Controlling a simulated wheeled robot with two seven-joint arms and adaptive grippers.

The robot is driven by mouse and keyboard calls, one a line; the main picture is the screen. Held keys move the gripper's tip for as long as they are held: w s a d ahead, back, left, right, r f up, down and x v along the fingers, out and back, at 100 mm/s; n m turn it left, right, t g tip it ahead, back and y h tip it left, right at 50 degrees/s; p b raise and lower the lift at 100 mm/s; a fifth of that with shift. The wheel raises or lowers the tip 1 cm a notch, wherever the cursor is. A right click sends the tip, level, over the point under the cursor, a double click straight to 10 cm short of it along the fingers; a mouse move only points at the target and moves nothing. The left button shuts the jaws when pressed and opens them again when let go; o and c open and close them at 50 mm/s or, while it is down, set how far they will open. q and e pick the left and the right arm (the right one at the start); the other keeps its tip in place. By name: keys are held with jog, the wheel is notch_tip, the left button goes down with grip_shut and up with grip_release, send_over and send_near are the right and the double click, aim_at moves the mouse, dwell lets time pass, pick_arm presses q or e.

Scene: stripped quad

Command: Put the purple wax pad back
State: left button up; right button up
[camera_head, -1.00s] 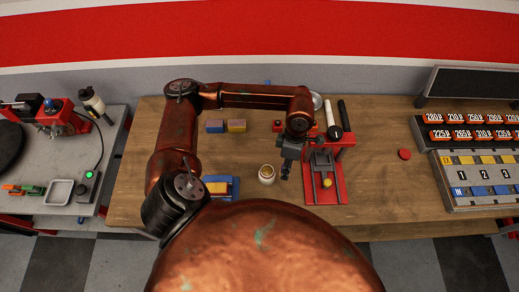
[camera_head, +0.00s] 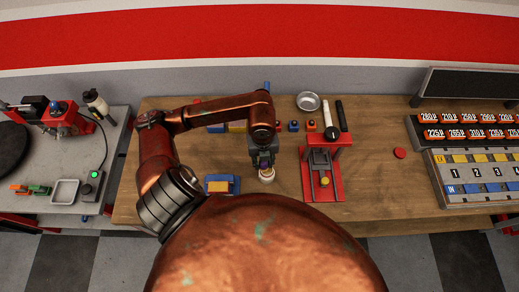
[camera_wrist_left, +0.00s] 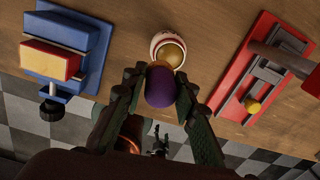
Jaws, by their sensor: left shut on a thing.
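My left gripper (camera_head: 264,163) is shut on the purple wax pad, a rounded purple piece that shows between the fingers in the left wrist view (camera_wrist_left: 161,87). In the head view the gripper hangs over a small cream pot (camera_head: 267,178), covering part of it. In the wrist view the pot (camera_wrist_left: 155,45) has a round golden top and a red band, and appears just beyond the pad. Whether pad and pot touch, I cannot tell. My right gripper is not in view.
A red fixture (camera_head: 309,186) with a yellow knob stands right of the pot. A blue stand with a yellow-topped block (camera_head: 219,187) is to the left. A metal bowl (camera_head: 308,101) and a red disc (camera_head: 400,153) lie on the wooden bench. The bench right of the fixture is mostly clear.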

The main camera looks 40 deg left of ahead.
pick_arm(q)
jog(key=shift+a+n, duration=0.2)
jog(key=shift+n, duration=0.1)
jog(key=shift+w+a+f, duration=0.1)
jog(key=shift+w+a, duration=0.05)
jog(key=shift+a, duration=0.1)
jog(key=w+a+f+p, duration=0.1)
jog(key=w+a+f, duration=0.3)
jog(key=w+a+f+p, duration=0.2)
jog(key=w+a+f, duration=0.2)
jog(key=w, duration=0.1)
jog(key=shift+w+a+f, duration=0.15)
jog(key=shift+a+f, duration=0.15)
jog(key=shift+f, duration=0.1)
jog(key=shift+w+a+f, duration=0.1)
jog(key=shift+f, duration=0.15)
notch_tip(320, 180, down, 3)
jog(key=shift+w+a+r+p, duration=0.1)
jog(key=shift+w+p, duration=0.05)
jog(key=shift+p, duration=0.6)
jog(key=shift+f, duration=0.3)
